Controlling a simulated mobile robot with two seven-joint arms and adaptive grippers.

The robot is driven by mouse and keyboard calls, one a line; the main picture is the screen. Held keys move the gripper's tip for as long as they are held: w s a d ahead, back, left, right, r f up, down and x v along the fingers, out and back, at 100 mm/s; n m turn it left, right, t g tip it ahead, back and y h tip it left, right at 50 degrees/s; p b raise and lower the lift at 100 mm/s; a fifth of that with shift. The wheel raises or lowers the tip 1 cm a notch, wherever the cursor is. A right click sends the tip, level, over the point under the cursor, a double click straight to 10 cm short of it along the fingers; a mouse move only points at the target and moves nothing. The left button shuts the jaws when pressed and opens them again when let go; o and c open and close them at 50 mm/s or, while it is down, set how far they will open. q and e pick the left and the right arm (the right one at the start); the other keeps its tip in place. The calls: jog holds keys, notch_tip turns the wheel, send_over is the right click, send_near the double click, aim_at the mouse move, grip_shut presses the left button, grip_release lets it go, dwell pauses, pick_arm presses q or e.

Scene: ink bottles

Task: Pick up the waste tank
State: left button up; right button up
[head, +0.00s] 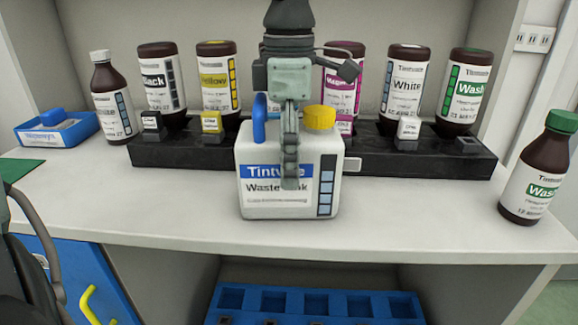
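The waste tank (246,210) is a white canister labelled "Waste Tank", upright near the counter's front edge. It has a yellow cap (320,117) and a blue raised part (259,120) on top. My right gripper (290,183) comes down from above at the tank, with a finger seen edge-on covering part of the label, between the blue part and the cap. Its other finger is hidden, so I cannot tell how far it is open or whether it touches the tank. At the lower left only a dark part of my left arm shows; its fingers are out of view.
A black rack (420,160) with several brown ink bottles stands right behind the tank. A green-capped bottle (535,170) stands at the right; a brown bottle (113,105) and blue tray (57,133) are at the left. The white counter (150,205) is clear beside the tank.

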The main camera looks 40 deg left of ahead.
pick_arm(q)
jog(key=shift+f, duration=0.1)
jog(key=shift+c, duration=0.2)
jog(key=c, duration=1.6)
jog(key=shift+w+r, duration=0.1)
jog(key=shift+r, duration=0.55)
jog(key=r, duration=0.3)
jog(key=shift+s+a+r, duration=0.15)
jog(key=shift+s+r, duration=0.05)
jog(key=s+a+r, duration=0.6)
jog(key=s+a, duration=0.1)
jog(key=s, duration=0.1)
jog(key=shift+s+a+r, duration=0.15)
jog(key=shift+a+r, duration=0.1)
jog(key=shift+a, duration=0.15)
